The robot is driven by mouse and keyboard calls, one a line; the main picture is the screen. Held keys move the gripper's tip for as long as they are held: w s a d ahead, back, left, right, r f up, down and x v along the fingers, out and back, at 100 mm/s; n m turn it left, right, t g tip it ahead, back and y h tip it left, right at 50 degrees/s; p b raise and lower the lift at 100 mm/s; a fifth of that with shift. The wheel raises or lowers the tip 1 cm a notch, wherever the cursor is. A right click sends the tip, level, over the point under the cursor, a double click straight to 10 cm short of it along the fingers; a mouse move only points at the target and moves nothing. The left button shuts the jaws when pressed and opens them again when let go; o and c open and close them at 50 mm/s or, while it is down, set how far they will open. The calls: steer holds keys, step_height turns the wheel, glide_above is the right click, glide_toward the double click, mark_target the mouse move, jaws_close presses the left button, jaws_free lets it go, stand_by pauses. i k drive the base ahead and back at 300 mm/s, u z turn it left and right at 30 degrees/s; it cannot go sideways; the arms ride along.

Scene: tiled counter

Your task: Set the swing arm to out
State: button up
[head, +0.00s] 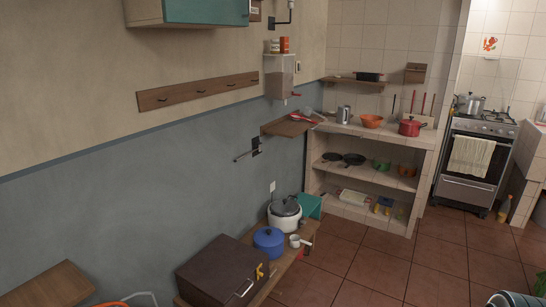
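A thin metal bar (245,155) reaches out to the left from a dark plate (257,146) on the blue-grey lower wall, below the wooden wall shelf. It looks like the swing arm. It is small in the head view, so I cannot tell its exact angle to the wall. My gripper is not in view, and nothing is seen touching the bar.
Below stand a low wooden bench (274,282) with a brown box (222,270), a blue pot (269,242) and a white cooker (285,214). A wooden shelf (287,127) juts out beside the bar. Tiled floor (370,265) is open at the right.

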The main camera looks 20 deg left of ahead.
mark_target(258, 149)
steer(key=z, duration=0.15)
steer(key=i, duration=1.45)
steer(key=u, duration=0.45)
steer(key=i, duration=1.3)
steer(key=u, duration=1.7)
steer(key=i, duration=0.75)
steer(key=u, duration=0.65)
